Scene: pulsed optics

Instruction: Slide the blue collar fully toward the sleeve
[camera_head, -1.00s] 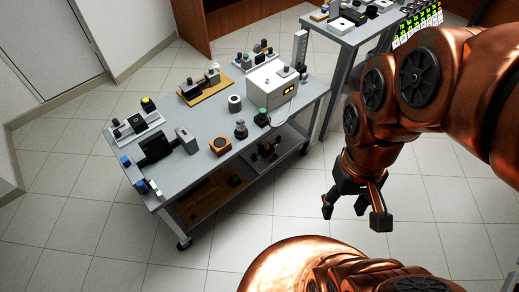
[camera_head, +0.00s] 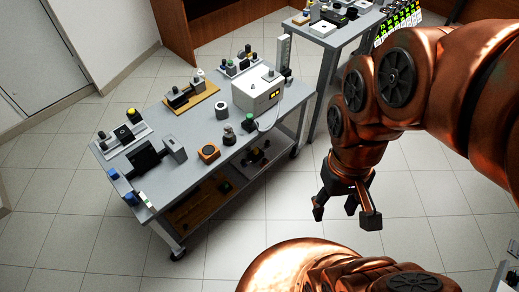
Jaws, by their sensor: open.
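My gripper (camera_head: 345,216) hangs open and empty over the floor, right of the cart and well apart from all blue parts.
A second table (camera_head: 337,38) stands behind. Tiled floor between the cart and my arm is clear.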

